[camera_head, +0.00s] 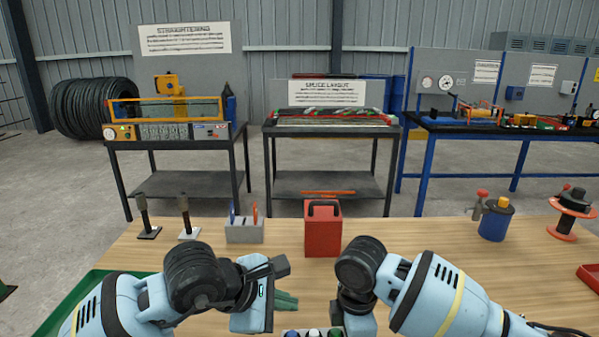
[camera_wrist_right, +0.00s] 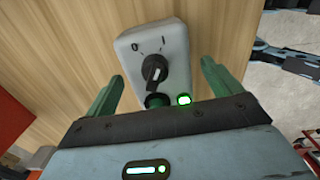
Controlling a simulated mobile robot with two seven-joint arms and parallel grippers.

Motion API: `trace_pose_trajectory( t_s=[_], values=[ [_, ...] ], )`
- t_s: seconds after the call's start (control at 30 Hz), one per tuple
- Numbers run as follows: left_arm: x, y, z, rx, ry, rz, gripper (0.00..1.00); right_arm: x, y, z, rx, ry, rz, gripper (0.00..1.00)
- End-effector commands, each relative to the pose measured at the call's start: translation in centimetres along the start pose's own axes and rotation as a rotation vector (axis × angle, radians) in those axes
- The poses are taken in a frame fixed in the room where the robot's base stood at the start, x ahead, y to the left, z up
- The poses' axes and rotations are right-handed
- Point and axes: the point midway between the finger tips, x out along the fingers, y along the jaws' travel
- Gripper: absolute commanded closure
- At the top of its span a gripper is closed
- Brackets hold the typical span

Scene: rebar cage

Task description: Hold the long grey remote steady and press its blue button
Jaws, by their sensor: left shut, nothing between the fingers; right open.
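A grey control box with rounded corners (camera_wrist_right: 172,45), apparently the remote, lies on the wooden table in the right wrist view. It has a black rotary switch (camera_wrist_right: 155,70) marked 0 and I, a dark green button (camera_wrist_right: 158,100) and a lit green one (camera_wrist_right: 184,100). My right gripper (camera_wrist_right: 162,88) is open, its green fingers on either side of the box with gaps visible. In the head view, white, blue and green buttons show at the bottom edge; the blue button (camera_head: 313,333) is cut off. My left gripper (camera_head: 286,300) is shut and empty, above and left of these buttons.
A red box with a black handle (camera_head: 323,235) stands just beyond my grippers. A grey holder (camera_head: 244,230) and two dark-handled stands are to its left. A blue can (camera_head: 496,220) and an orange spool (camera_head: 572,215) stand at right. A green tray (camera_head: 75,300) is front left.

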Motion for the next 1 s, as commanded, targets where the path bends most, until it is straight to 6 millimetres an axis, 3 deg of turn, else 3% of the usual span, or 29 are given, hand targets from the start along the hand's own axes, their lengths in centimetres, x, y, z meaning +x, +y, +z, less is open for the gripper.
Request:
trace_pose_trajectory(
  t_s=[0.3,0.5,1.0],
  values=[
    [0.0,0.0,0.0,0.0,0.0,0.0,1.0,-6.4,0.1,-0.1,0.0,0.002,0.003,0.09],
    [0.0,0.0,0.0,0.0,0.0,0.0,1.0,-9.1,0.0,0.0,0.0,0.001,0.001,0.09],
    [0.0,0.0,0.0,0.0,0.0,0.0,1.0,-10.1,0.0,0.0,0.0,0.0,0.0,0.09]
  ],
)
